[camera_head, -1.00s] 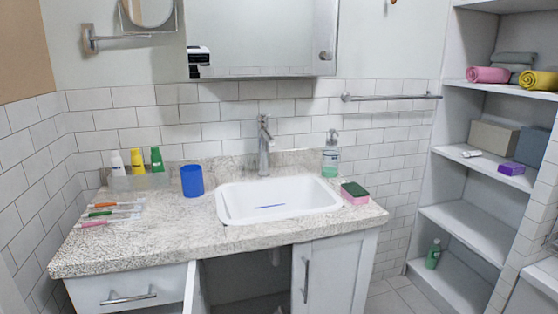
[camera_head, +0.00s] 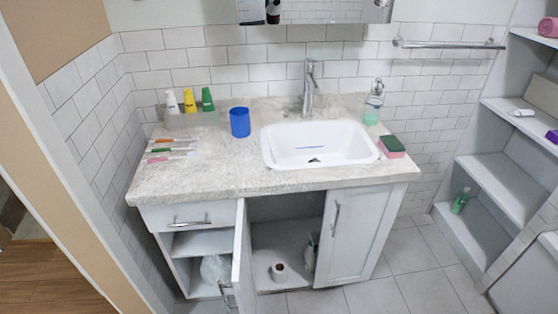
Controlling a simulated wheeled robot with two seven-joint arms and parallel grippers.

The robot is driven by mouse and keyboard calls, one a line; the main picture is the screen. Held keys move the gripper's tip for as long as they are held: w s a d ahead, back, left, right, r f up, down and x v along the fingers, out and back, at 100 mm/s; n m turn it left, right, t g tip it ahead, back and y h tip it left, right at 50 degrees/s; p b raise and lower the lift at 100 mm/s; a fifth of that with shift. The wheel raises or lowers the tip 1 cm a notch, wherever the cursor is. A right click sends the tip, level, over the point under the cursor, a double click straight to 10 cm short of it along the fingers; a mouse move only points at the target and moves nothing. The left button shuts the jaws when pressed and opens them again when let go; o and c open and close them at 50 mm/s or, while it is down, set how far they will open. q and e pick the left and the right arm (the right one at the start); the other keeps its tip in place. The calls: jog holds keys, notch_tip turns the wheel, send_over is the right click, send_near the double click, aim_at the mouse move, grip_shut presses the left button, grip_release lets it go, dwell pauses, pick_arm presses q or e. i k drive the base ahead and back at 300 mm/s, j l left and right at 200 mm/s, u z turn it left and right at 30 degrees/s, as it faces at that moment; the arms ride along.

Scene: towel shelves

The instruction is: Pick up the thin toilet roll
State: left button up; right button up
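A small toilet roll (camera_head: 279,271) stands on the floor of the open cabinet under the sink, with its hole facing up. Neither of my grippers shows in the head view.
The cabinet's right door (camera_head: 338,234) is shut. A pale bottle-like thing (camera_head: 309,252) stands right of the roll. A clear bag (camera_head: 215,268) lies on the open lower left shelf. The counter (camera_head: 220,176) overhangs the cabinet. Tiled floor (camera_head: 385,263) is free at the right.

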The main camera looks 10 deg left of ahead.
aim_at(280, 267)
jog(key=j+z, duration=0.1)
jog(key=j, duration=0.35)
jog(key=k+j+z, duration=0.1)
jog(key=j, duration=0.3)
jog(key=j+z, duration=0.15)
jog(key=j, duration=0.3)
jog(key=k+j+z, duration=0.1)
jog(key=j, duration=0.3)
jog(key=i+l+u, duration=0.1)
jog(key=l+u, duration=0.15)
jog(key=l, duration=0.35)
jog(key=l+u, duration=0.25)
jog(key=l, duration=0.35)
jog(key=i+l+u, duration=0.1)
jog(key=l, duration=0.3)
jog(key=i+l+u, duration=0.1)
jog(key=l, duration=0.3)
jog(key=i+l+u, duration=0.1)
jog(key=l, duration=0.3)
jog(key=i+l+u, duration=0.1)
jog(key=l, duration=0.3)
